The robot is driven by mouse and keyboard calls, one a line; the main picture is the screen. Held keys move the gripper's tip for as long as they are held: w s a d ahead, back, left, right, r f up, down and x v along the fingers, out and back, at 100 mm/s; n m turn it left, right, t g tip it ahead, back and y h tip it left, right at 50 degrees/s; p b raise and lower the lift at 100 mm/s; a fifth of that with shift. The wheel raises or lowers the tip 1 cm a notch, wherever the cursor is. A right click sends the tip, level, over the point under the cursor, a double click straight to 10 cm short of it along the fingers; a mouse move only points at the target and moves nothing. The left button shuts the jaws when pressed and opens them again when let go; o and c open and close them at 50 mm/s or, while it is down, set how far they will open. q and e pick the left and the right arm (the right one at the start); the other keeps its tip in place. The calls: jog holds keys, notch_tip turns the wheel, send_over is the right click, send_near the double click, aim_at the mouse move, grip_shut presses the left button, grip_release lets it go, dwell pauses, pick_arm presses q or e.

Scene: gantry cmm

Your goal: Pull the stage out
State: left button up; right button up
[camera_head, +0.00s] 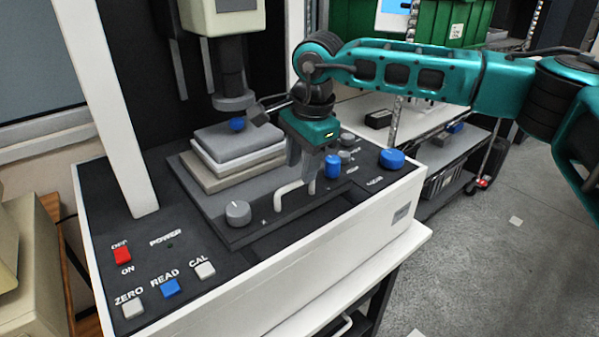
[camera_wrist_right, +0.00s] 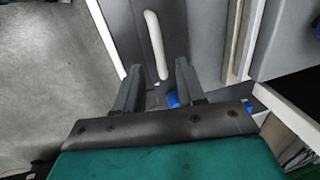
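The stage (camera_head: 238,165) is a stack of grey and white plates on a dark base plate, under the machine's vertical probe column. A white bar handle (camera_head: 285,194) stands at the stage's front edge. My right gripper (camera_head: 302,172) is over the handle's right end, pointing down. In the right wrist view the two fingers are apart (camera_wrist_right: 158,68), and the near end of the handle (camera_wrist_right: 154,45) shows between or just beyond their tips. I cannot tell whether they touch it. My left gripper is not in view.
A grey knob (camera_head: 238,213) is left of the handle. A blue cylinder (camera_head: 332,166) and a blue knob (camera_head: 391,158) stand close right. Red, blue and white buttons (camera_head: 171,287) line the front left. The floor (camera_head: 480,260) at right is mostly open.

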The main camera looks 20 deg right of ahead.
aim_at(298, 182)
jog(key=shift+w+a+f, duration=0.1)
jog(key=shift+w+f, duration=0.05)
jog(key=shift+f, duration=0.65)
jog(key=shift+w+a+f, duration=0.1)
jog(key=shift+w+f, duration=0.05)
jog(key=shift+f, duration=0.65)
grip_shut()
